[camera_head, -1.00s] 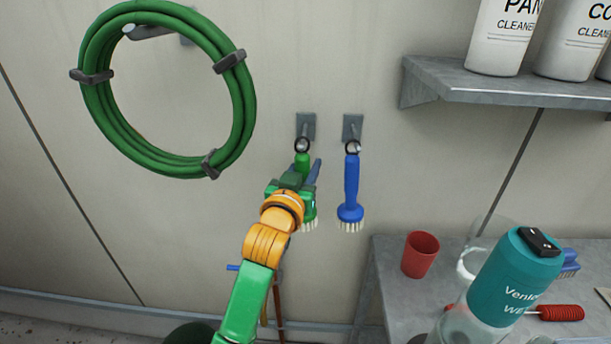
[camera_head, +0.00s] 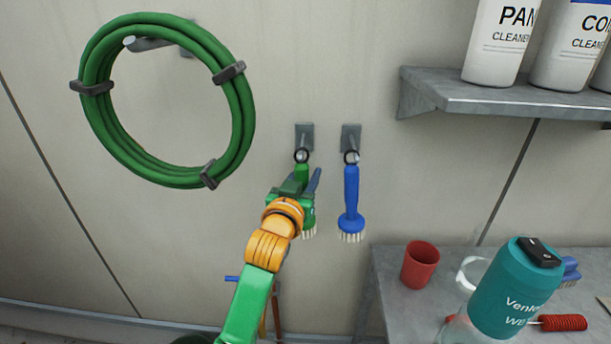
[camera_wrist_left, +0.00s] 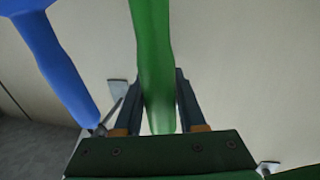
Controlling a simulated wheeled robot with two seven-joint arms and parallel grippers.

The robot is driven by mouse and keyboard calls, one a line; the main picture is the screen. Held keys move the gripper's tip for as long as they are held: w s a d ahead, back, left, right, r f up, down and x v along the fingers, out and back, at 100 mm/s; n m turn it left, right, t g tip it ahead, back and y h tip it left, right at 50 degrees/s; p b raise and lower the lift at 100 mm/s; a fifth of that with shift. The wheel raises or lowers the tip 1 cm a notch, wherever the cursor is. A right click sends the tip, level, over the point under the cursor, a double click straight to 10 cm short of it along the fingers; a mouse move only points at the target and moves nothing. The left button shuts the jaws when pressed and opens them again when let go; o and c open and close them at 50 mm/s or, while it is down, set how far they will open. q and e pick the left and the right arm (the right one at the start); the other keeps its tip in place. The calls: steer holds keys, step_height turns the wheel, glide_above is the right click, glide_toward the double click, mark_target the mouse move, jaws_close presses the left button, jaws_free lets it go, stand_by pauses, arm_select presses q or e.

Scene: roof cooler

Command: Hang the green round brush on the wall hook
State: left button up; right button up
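The green round brush (camera_head: 303,171) is upright against the wall, bristles down, its dark ring at the tip of the left wall hook (camera_head: 304,133). Whether the ring is around the peg or just in front of it I cannot tell. My left gripper (camera_head: 309,184) has its fingers on either side of the green handle. In the left wrist view, the green handle (camera_wrist_left: 154,60) fills the space between the fingers of my left gripper (camera_wrist_left: 157,75), which look closed on it. My gripper hides part of the brush head. My right gripper is not in view.
A blue round brush (camera_head: 351,190) hangs on the right wall hook (camera_head: 351,135), close beside. A green hose coil (camera_head: 97,120) hangs at the left. A shelf (camera_head: 440,92) with bottles is at upper right. A red cup (camera_head: 420,264) and teal bottle (camera_head: 512,285) stand at lower right.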

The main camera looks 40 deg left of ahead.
arm_select(q)
steer(key=o, duration=0.3)
steer(key=shift+o, duration=0.2)
steer(key=b+v, duration=0.1)
steer(key=v, duration=0.6)
